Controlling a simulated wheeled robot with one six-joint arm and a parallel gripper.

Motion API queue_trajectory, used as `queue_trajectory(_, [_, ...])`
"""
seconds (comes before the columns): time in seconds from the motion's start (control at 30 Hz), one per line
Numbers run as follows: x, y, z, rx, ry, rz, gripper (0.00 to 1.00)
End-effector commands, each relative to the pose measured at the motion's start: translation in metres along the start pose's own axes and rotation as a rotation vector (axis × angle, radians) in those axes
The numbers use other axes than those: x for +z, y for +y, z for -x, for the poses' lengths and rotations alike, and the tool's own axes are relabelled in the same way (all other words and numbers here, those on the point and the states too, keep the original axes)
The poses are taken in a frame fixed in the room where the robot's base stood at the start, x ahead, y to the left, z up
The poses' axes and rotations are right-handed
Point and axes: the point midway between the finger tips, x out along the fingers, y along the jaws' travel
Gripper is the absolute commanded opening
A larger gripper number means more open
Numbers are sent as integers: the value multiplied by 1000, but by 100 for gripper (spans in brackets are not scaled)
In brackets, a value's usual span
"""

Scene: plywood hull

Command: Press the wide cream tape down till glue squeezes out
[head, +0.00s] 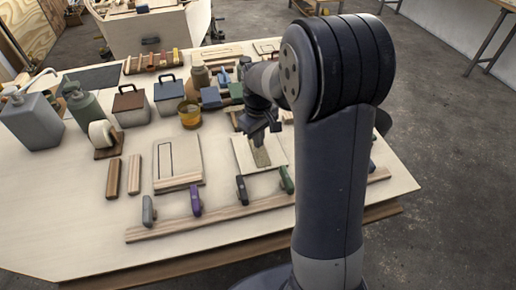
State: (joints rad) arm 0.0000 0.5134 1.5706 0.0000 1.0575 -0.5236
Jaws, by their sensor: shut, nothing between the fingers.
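My gripper (259,138) is shut and empty, pointing down at the far end of a pale plywood panel (277,157). A short greyish-tan patch (261,157) lies on that panel just below the fingers; I cannot tell whether it is tape or glue. I cannot tell whether the fingers touch the panel, and my arm hides part of the area around it. A second pale panel (188,164), to the left, bears a dark-outlined narrow strip (165,160). A cream tape roll (101,134) stands on a wooden holder at the left.
A wooden rail (225,215) with several coloured clamps, among them a purple one (196,201), runs along the front. Bottles, lidded boxes and an amber jar (190,114) stand behind the panels. The table's front left is clear.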

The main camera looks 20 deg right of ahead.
Motion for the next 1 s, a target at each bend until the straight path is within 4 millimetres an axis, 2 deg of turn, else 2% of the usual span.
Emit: queue_trajectory(1.0, [0,0,-15,0,0,0,0])
